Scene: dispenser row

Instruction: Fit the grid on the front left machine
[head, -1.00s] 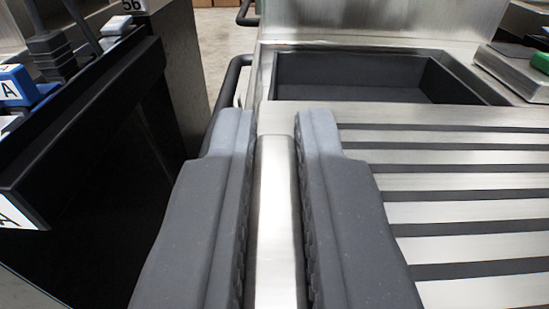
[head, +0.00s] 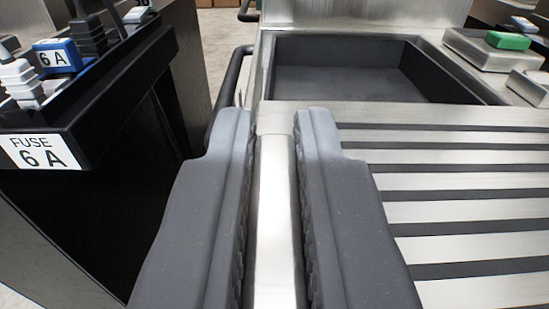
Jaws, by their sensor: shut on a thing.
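My gripper (head: 275,125) fills the lower middle of the head view, its two grey jaws shut on the left edge bar of the grid (head: 455,213). The grid is brushed metal with dark slots and extends to the right of the jaws, past the picture's edge. Beyond its far edge is a metal machine (head: 265,50) with a dark rectangular recess (head: 350,65), open at the top. The grid's far edge overlaps the near side of the recess in the picture; I cannot tell whether they touch. The near end of the grid is out of view.
On the left stands a black cabinet with a tray labelled FUSE 6 A (head: 40,152), holding a blue 6 A fuse (head: 60,55) and pale and dark parts. A green button (head: 507,40) sits on the machine's right side. A dark handle (head: 230,85) sticks out at the machine's left. Floor shows between them.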

